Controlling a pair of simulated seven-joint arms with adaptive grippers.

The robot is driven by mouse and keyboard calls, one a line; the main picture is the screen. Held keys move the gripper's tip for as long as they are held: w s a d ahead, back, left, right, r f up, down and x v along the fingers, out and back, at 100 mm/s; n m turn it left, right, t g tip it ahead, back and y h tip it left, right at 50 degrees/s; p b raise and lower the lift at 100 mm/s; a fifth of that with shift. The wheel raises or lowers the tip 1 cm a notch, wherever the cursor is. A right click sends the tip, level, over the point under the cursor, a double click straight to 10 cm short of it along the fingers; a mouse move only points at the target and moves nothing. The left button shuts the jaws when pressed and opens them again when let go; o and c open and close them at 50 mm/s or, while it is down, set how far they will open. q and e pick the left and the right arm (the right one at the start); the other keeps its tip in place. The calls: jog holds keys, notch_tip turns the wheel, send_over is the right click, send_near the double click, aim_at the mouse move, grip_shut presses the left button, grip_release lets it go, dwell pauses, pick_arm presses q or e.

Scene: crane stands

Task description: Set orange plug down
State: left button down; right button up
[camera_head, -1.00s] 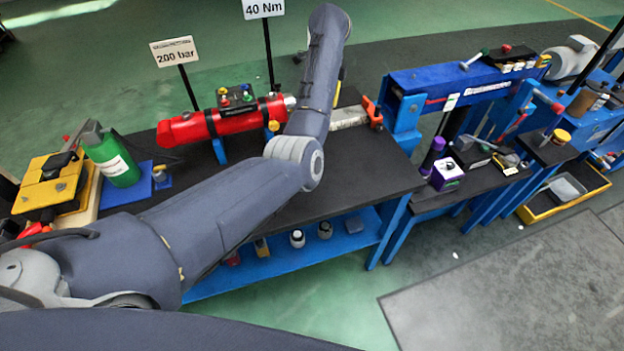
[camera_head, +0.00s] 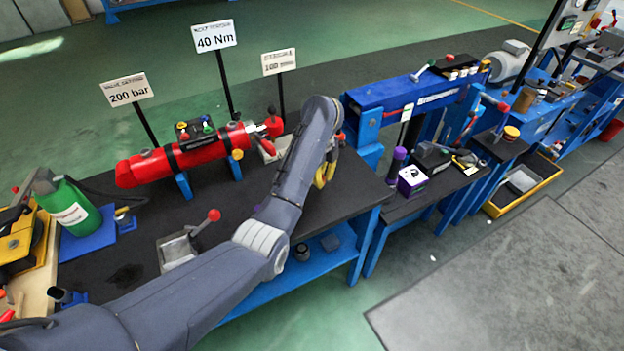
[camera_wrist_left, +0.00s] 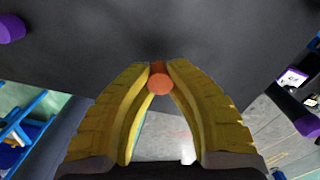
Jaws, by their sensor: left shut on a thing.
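The orange plug (camera_wrist_left: 159,82) shows in the left wrist view as a small round orange end between the tips of the yellow fingers. My left gripper (camera_wrist_left: 160,70) is shut on it. Behind the plug lies a dark, flat surface; I cannot tell whether the plug touches it. In the head view my left gripper (camera_head: 326,174) is at the right end of the black bench top (camera_head: 345,190), partly hidden by my wrist. The plug cannot be made out there. My right gripper is not in view.
A red cylinder (camera_head: 205,152) on blue supports stands along the back of the bench. A metal tray (camera_head: 176,250) with a red-knobbed lever is left of my forearm. A purple bottle (camera_head: 396,165) and a purple-white box (camera_head: 412,180) stand right on a lower bench.

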pick_arm(q)
jog(key=shift+f, duration=1.3)
jog(key=shift+f, duration=0.15)
jog(key=c, duration=1.4)
grip_release()
jog(key=shift+o, duration=0.2)
notch_tip(320, 180, up, 6)
jog(key=shift+w+f, duration=0.1)
jog(key=shift+f, duration=0.1)
jog(key=shift+w+r, duration=0.2)
jog(key=shift+r, duration=0.7)
jog(key=shift+s+r, duration=0.1)
